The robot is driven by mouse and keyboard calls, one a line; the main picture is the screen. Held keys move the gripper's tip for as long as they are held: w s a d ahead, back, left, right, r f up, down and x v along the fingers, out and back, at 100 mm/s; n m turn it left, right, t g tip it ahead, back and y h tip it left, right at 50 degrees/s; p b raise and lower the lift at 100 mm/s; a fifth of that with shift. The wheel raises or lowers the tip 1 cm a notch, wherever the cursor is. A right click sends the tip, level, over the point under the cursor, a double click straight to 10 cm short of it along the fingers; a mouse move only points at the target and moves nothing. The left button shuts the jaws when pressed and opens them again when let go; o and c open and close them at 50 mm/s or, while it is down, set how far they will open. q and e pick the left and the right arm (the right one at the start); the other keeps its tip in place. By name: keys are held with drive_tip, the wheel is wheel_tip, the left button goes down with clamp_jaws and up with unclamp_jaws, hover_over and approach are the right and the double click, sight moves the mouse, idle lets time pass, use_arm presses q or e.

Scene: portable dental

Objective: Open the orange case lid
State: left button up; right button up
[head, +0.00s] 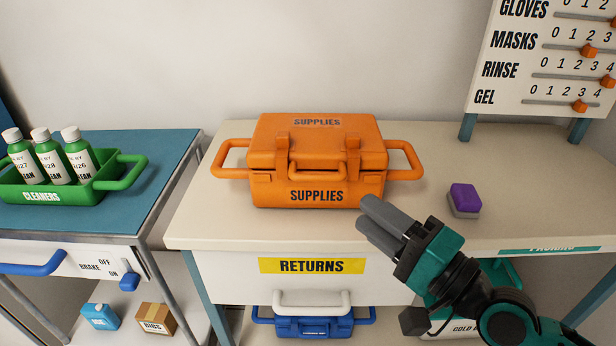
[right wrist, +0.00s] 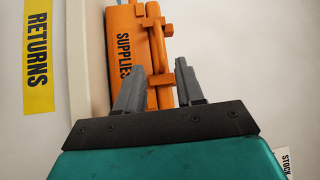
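The orange case (head: 263,189), marked SUPPLIES, stands on the cream worktop with its lid (head: 318,148) closed. It has a front handle (head: 318,171), two front latches and a loop handle on each side. My right gripper (head: 371,215) is in front of the case's right front corner, with its grey fingers pointing toward it. In the right wrist view the fingers (right wrist: 158,80) are apart with a gap between them, and part of the orange case (right wrist: 128,50) shows beyond. Nothing is held between them. My left gripper is in neither view.
A purple and grey block (head: 464,199) lies right of the case. A green caddy (head: 80,190) with bottles stands on the blue-topped cart at left. A board with sliders (head: 550,60) stands at back right. The worktop left of the case is clear.

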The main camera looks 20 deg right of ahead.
sight(321, 181)
drive_tip(key=p+x, duration=0.1)
drive_tip(key=x, duration=1)
drive_tip(key=shift+w+a+p, duration=0.2)
drive_tip(key=shift+w+p, duration=0.05)
drive_tip(key=shift+p, duration=0.15)
drive_tip(key=shift+c, duration=0.2)
clamp_jaws()
